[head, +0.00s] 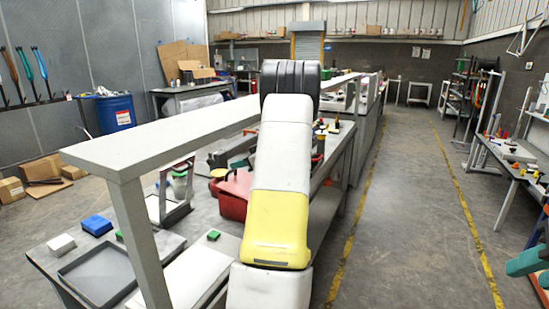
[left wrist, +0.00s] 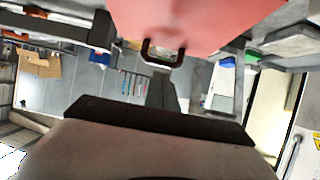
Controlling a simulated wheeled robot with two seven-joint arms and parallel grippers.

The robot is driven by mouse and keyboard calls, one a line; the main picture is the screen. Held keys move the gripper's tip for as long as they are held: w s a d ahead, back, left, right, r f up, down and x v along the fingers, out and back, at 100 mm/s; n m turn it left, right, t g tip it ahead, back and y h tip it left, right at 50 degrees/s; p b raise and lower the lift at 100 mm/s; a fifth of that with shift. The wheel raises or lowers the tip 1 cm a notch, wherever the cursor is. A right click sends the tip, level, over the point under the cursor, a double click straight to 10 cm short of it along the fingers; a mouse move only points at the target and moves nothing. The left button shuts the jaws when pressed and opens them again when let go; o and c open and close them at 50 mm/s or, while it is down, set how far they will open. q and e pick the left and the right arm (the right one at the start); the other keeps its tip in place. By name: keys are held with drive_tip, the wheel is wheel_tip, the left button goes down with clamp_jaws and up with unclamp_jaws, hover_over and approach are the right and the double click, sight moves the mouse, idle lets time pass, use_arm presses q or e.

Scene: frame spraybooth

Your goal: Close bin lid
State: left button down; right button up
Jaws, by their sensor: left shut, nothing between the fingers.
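A red bin (head: 235,195) stands on the left bench in the head view, partly hidden behind my left arm. In the left wrist view a large red surface (left wrist: 195,25) with a dark handle (left wrist: 163,54) fills the top; it looks like part of this bin. I cannot tell how far its lid is open. My left gripper (left wrist: 164,78) is shut and empty, with its fingertips close to the handle; contact is unclear. In the head view my own arm hides this gripper. My right gripper is in neither view.
A grey shelf beam (head: 190,130) runs above the bench. A grey tray (head: 98,275), a blue box (head: 96,225) and a white box (head: 61,244) lie at the near left. A blue drum (head: 116,113) stands behind. The aisle floor (head: 405,200) on the right is clear.

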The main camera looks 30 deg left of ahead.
sight(232, 171)
use_arm(q)
drive_tip(key=shift+a+f, duration=0.25)
drive_tip(key=shift+f, duration=0.25)
drive_tip(key=shift+s+a+f, duration=0.1)
drive_tip(key=shift+a+f, duration=0.65)
drive_tip(key=shift+f, duration=0.2)
